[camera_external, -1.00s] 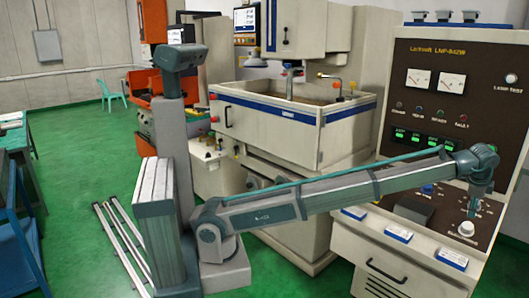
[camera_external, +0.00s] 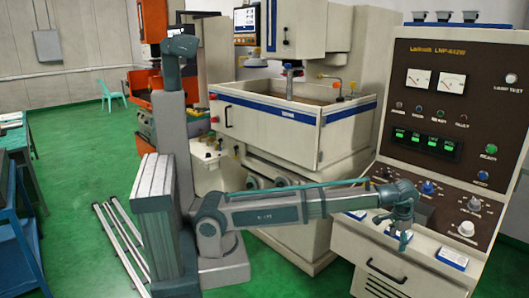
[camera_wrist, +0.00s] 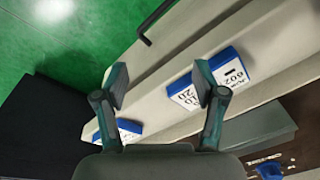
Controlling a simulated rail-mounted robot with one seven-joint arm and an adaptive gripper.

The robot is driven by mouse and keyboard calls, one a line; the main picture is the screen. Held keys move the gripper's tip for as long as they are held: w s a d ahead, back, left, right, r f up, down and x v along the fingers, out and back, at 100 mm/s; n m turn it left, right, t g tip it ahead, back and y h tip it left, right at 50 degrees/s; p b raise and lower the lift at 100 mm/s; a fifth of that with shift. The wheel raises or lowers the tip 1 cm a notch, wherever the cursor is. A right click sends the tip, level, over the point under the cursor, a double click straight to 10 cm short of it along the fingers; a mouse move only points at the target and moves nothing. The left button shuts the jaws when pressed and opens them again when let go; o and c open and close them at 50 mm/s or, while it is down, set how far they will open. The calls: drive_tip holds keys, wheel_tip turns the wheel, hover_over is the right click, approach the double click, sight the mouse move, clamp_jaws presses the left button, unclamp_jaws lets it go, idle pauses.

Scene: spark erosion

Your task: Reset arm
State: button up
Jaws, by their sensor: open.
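My gripper (camera_external: 402,236) hangs in front of the control cabinet (camera_external: 426,76), over its sloping lower ledge. In the wrist view my gripper (camera_wrist: 160,92) shows two fingers spread well apart with nothing between them. Beyond the fingers lie the cabinet's pale ledge and blue-and-white labelled blocks (camera_wrist: 233,68), with another such block (camera_wrist: 127,128) by the left finger. My arm reaches low and nearly level from its base to the cabinet. Whether the fingers touch the ledge cannot be told.
The cabinet's dark panel carries knobs, including a large pale one (camera_external: 466,229), and a black drawer handle (camera_external: 387,271) below. The machine tank (camera_external: 270,115) stands behind my arm. A blue cart (camera_external: 20,240) is at far left. Green floor (camera_external: 80,130) is open at left.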

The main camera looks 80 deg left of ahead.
drive_tip(key=s+a+f+g+y, duration=0.1)
drive_tip(key=s+a+f, duration=0.4)
drive_tip(key=f, duration=0.5)
drive_tip(key=s+a+f+n+g, duration=0.15)
drive_tip(key=s+a+f, duration=0.25)
drive_tip(key=s+f, duration=0.5)
drive_tip(key=s+a+f+g+y, duration=0.15)
drive_tip(key=s+a+f, duration=0.3)
drive_tip(key=f, duration=0.65)
drive_tip(key=s+a+f+g+h+b, duration=0.1)
drive_tip(key=s+f, duration=0.4)
drive_tip(key=s, duration=0.4)
drive_tip(key=s+a+f+g+h+b, duration=0.1)
drive_tip(key=s+f, duration=0.4)
drive_tip(key=s, duration=0.5)
drive_tip(key=s+a+f+n+g+h+b, duration=0.1)
drive_tip(key=s+a+f+g, duration=0.1)
drive_tip(key=s+f, duration=0.4)
drive_tip(key=s+a, duration=0.1)
drive_tip(key=s, duration=0.3)
drive_tip(key=shift+s+a, duration=0.15)
drive_tip(key=shift+a, duration=0.05)
